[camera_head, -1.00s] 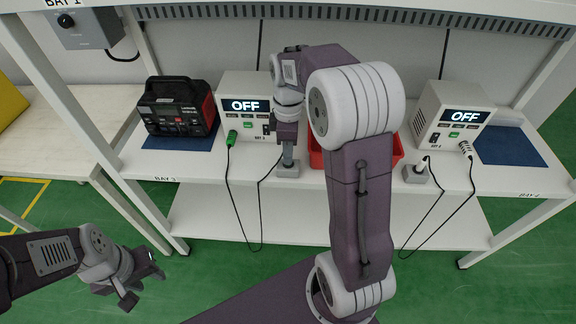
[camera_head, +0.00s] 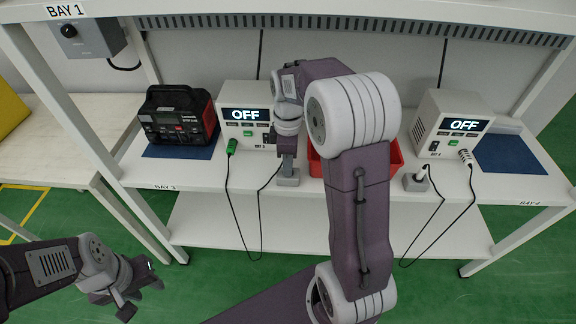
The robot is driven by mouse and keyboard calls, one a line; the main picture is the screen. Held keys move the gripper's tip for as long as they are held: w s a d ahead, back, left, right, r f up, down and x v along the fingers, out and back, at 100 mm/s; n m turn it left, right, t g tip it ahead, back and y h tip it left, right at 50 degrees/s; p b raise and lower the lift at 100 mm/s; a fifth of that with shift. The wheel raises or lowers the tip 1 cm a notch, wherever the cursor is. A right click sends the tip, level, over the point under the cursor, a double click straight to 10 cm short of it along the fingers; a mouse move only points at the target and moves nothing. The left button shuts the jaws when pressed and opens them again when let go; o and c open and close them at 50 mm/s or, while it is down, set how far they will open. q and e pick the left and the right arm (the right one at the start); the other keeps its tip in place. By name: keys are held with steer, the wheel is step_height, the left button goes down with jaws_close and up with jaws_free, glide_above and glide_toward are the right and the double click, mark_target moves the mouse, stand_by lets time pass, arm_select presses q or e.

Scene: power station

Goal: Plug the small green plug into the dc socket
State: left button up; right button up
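A small green plug (camera_head: 231,146) on a black cord sits at the lower left front of the left white power unit (camera_head: 243,115), which reads OFF. It appears to touch the unit's front; whether it is seated in a socket is too small to tell. My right gripper (camera_head: 287,168) points down at a small grey block (camera_head: 288,181) on the shelf. The cord rises towards this block, and the gripper hides whatever is on top of it. Its fingers cannot be made out. My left gripper (camera_head: 139,297) is open and empty, low at the left, in front of the shelf.
A black and red power station (camera_head: 178,116) stands on a blue mat left of the unit. A red bin (camera_head: 396,158) is partly behind my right arm.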

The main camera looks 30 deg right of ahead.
jaws_close()
steer(key=shift+r+p, duration=3.05)
steer(key=shift+p, duration=0.15)
steer(key=shift+a+f, duration=0.1)
